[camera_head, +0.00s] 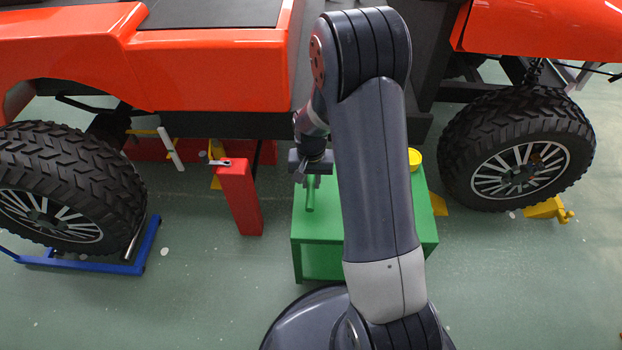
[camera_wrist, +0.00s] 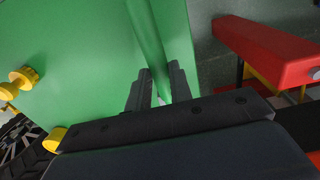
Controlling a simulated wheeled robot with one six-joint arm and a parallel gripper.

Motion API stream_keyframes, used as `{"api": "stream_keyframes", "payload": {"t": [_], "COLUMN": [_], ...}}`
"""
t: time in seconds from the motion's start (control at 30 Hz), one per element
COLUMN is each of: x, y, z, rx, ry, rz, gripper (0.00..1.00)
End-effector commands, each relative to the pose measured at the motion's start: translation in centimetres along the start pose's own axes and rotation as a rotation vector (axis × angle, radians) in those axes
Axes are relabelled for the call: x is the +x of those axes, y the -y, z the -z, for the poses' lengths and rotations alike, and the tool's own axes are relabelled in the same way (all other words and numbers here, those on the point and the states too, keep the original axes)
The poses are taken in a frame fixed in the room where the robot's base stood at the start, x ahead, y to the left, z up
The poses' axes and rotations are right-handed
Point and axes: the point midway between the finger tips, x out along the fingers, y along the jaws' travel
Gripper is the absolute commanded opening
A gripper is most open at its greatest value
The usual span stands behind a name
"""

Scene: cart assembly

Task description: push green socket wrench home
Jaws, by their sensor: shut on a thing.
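The green socket wrench (camera_head: 310,199) shows in the head view as a short green bar below my gripper (camera_head: 311,181), over the left part of a green stand (camera_head: 320,264). In the wrist view a green bar (camera_wrist: 162,28), which looks like the wrench, runs down between the fingers of my gripper (camera_wrist: 158,88). The gripper is shut on it. The wrench's far end is out of the wrist view, and I cannot tell whether it touches the stand.
A red post (camera_head: 241,198) stands left of the green stand; its top is close by in the wrist view (camera_wrist: 262,48). The orange vehicle (camera_head: 210,75) hangs over the back, with big wheels (camera_head: 65,185) either side. A yellow round part (camera_head: 415,157) is at the stand's right. Floor in front is clear.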

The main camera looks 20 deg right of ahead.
Motion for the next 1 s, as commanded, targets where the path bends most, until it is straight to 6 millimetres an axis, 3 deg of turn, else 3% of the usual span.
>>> {"api": "stream_keyframes", "payload": {"t": [0.4,0.43,0.7,1.0], "x": [0.29,0.29,0.30,0.01], "y": [0.01,0.01,0.00,0.00], "z": [0.02,0.02,0.01,0.00], "rx": [0.000,0.000,0.000,0.000], "ry": [-0.001,-0.001,0.000,0.000], "rz": [0.000,0.000,0.000,0.000], "gripper": [0.00,0.22,0.44,0.46]}}
